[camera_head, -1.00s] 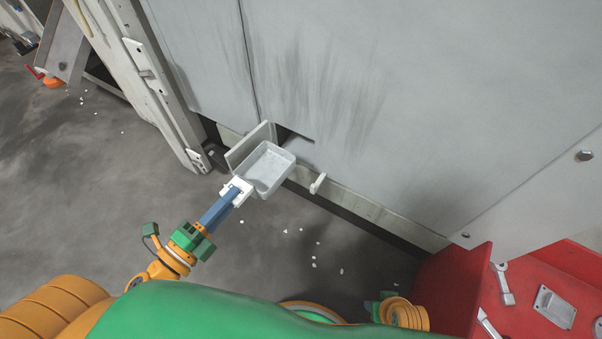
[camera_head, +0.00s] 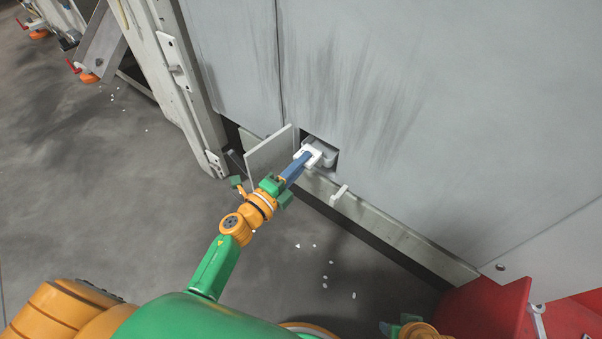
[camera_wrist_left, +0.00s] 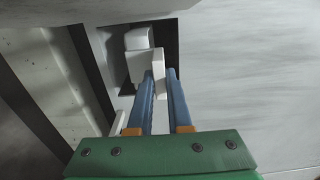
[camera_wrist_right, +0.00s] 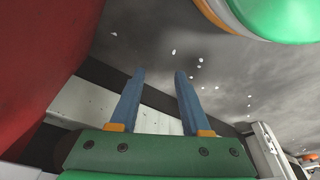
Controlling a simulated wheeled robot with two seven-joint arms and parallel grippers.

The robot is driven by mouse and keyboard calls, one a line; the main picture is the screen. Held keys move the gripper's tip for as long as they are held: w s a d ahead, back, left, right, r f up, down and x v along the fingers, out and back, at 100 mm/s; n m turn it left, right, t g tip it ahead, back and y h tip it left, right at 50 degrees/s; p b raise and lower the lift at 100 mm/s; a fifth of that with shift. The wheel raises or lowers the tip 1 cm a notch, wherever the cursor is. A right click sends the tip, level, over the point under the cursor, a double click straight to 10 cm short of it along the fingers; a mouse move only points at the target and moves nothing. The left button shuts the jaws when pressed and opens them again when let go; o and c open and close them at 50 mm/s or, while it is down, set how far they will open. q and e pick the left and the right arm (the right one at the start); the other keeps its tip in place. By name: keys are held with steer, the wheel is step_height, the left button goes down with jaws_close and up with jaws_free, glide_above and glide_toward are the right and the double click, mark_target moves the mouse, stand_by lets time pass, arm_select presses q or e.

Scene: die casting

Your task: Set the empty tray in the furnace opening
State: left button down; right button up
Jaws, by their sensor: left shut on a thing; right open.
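The white tray (camera_head: 323,157) is mostly inside the small furnace opening (camera_head: 331,166) low in the grey wall. In the left wrist view, part of the tray (camera_wrist_left: 137,38) shows in the dark opening. My left gripper (camera_head: 311,155) is shut on the tray's near end, right at the opening. Its blue fingers also show in the left wrist view (camera_wrist_left: 160,77), closed around a white part of the tray. The tray's far end and inside are hidden. My right gripper (camera_wrist_right: 159,78) is open and empty, far from the tray.
A flat open door (camera_head: 269,155) stands out at the left of the opening. White bits (camera_head: 325,278) lie on the floor. A red cabinet (camera_head: 490,310) stands at lower right.

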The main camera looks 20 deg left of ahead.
arm_select(q)
step_height(320, 180, down, 4)
steer(key=shift+r+b, duration=0.25)
steer(key=shift+b, duration=0.9)
arm_select(e)
step_height(320, 180, up, 6)
steer(key=shift+s+t, duration=0.3)
steer(key=shift+s, duration=0.05)
steer(key=shift+w+r, duration=0.15)
steer(key=shift+w, duration=0.1)
arm_select(q)
steer(key=shift+s+f, duration=0.1)
arm_select(e)
steer(key=shift+w+a+t, duration=0.15)
steer(key=shift+w+t, duration=0.15)
steer(key=shift+w, duration=0.1)
arm_select(q)
steer(key=c, duration=0.8)
jaws_free()
steer(key=shift+c, duration=0.2)
arm_select(e)
steer(key=shift+w+r, duration=0.15)
